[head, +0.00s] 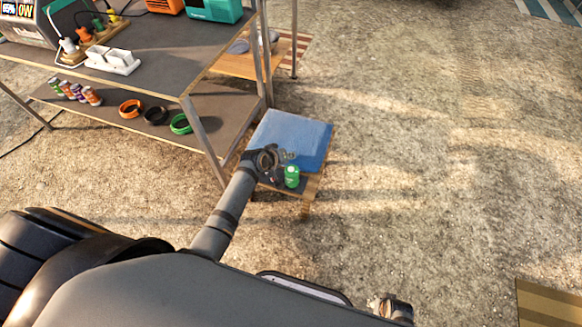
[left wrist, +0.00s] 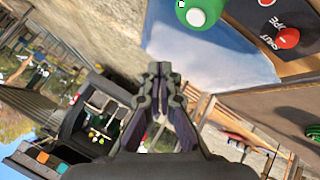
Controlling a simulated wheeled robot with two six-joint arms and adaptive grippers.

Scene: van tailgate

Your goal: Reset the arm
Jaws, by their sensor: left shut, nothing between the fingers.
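My left arm reaches up from the lower left in the head view. Its gripper (head: 285,157) is over the small low table with the blue cloth-like top (head: 290,135), close to a green can (head: 292,177). In the left wrist view the gripper's fingertips (left wrist: 160,70) are together, with nothing between them. The green can (left wrist: 203,12) shows at the top of that view, apart from the fingers. The blue surface (left wrist: 215,55) lies behind the fingertips.
A two-level metal table (head: 160,62) stands at the left, with a white device (head: 112,60) on top and several small cans and tape-like rings on its lower shelf. A dark board with red round parts (left wrist: 288,38) is near the can. Open gravel ground (head: 430,150) lies to the right.

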